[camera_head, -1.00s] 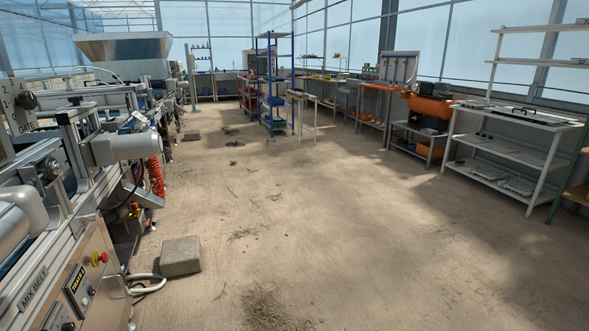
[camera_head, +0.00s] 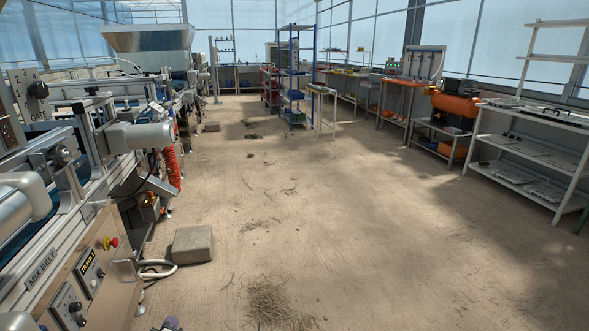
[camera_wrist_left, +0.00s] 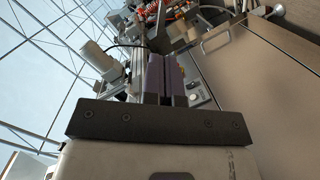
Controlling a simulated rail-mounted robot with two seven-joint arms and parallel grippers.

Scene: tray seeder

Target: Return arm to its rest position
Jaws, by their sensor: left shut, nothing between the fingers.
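My left gripper (camera_head: 171,324) just shows its purple tip at the bottom edge of the head view, in front of the seeder's control panel. In the left wrist view my left gripper (camera_wrist_left: 166,78) has its two purple fingers shut together with nothing between them. Most of my left arm is out of the head view. My right arm and gripper are in neither view.
The tray seeder (camera_head: 95,235) with its mix belt panel runs along the left; it also fills part of the left wrist view (camera_wrist_left: 250,80). A concrete block (camera_head: 193,244) lies beside it. Shelves (camera_head: 530,160) line the right.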

